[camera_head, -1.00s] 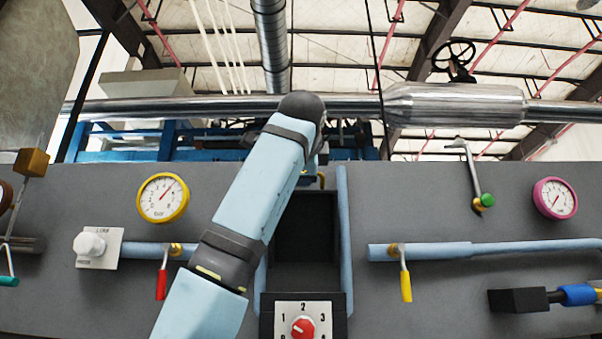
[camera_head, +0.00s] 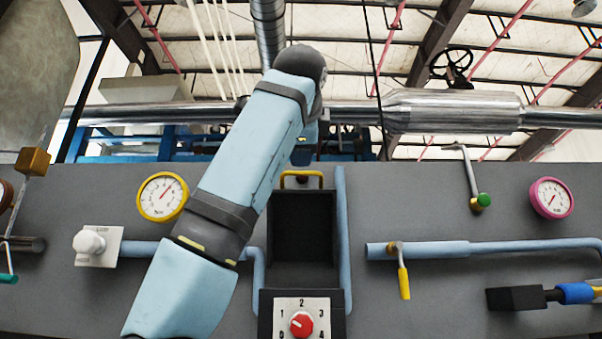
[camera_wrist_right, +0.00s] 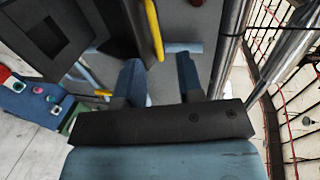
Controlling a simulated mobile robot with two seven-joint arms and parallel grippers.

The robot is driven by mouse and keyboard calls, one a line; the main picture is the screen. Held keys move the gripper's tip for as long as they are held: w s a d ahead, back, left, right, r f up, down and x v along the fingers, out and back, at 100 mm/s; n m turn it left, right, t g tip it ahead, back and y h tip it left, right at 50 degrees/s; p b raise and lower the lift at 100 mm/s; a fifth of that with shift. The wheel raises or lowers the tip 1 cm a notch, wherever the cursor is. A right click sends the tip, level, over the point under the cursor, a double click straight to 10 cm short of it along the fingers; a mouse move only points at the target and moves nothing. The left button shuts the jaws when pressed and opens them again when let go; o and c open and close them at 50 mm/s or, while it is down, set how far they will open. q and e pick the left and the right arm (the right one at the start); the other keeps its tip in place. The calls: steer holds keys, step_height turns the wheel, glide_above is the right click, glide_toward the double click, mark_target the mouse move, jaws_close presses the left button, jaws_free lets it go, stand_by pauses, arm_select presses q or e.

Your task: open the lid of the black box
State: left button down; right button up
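The black box (camera_head: 301,274) is set in the grey panel at the centre, its dark recessed inside facing me. A yellow handle (camera_head: 301,175) sits at its top edge. In the right wrist view the black box (camera_wrist_right: 52,36) is at upper left, and the yellow handle (camera_wrist_right: 153,28) runs along the edge of a raised dark plate that looks like the lid. My right gripper (camera_head: 304,155) is above the handle, partly hidden by its own wrist. In the right wrist view its two fingers (camera_wrist_right: 160,62) are apart with nothing held; the handle appears beyond them. My left gripper is not in view.
A red knob (camera_head: 301,323) with numbers is below the box. Blue pipes (camera_head: 345,235) flank it. A yellow lever (camera_head: 404,282), gauges (camera_head: 162,196) and a black block (camera_head: 517,299) are on the panel. A large metal pipe (camera_head: 452,108) runs behind, above the panel.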

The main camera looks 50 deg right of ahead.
steer(key=v, duration=0.6)
steer(key=shift+s+b, duration=0.15)
steer(key=shift+b, duration=0.3)
steer(key=shift+a, duration=0.1)
